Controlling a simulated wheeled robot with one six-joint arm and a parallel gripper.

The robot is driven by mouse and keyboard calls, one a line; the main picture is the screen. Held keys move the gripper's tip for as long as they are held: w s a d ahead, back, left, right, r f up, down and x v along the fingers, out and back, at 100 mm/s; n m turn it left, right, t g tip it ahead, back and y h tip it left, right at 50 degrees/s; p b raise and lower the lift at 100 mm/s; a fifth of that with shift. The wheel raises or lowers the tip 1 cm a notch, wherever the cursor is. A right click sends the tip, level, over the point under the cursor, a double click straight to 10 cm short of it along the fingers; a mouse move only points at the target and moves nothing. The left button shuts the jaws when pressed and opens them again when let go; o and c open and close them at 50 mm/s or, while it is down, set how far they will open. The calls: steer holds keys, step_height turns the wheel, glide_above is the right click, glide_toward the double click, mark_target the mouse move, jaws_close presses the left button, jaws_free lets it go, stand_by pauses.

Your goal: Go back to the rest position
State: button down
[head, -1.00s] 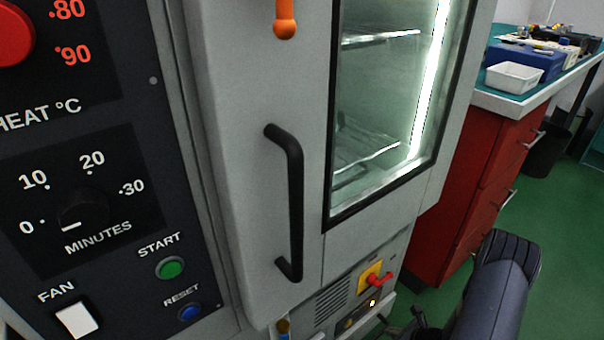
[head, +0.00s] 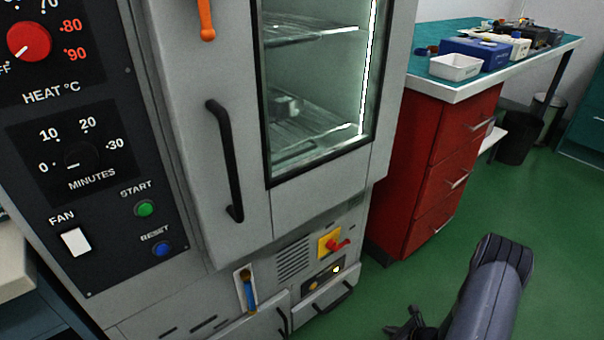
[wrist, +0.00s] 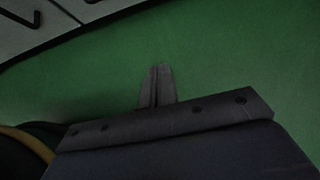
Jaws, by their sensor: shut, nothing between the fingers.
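My gripper (wrist: 158,70) shows in the wrist view with its two fingers together and nothing between them, over the green floor. In the head view my arm is at the lower right, and my gripper (head: 408,328) is partly seen at the bottom edge, low in front of the cabinet. It touches nothing that I can see.
The grey oven cabinet (head: 222,240) stands at the left, its glass door shut, with a black handle (head: 226,160). A red drawer unit (head: 425,175) under a teal bench holds a white tray (head: 455,67). Green floor (head: 420,265) is open at the right.

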steer(key=s+d+r+p, duration=0.2)
steer(key=s+d+r, duration=0.1)
steer(key=s+d, duration=0.1)
steer(key=shift+s+d+r, duration=0.15)
steer(key=shift+s, duration=0.6)
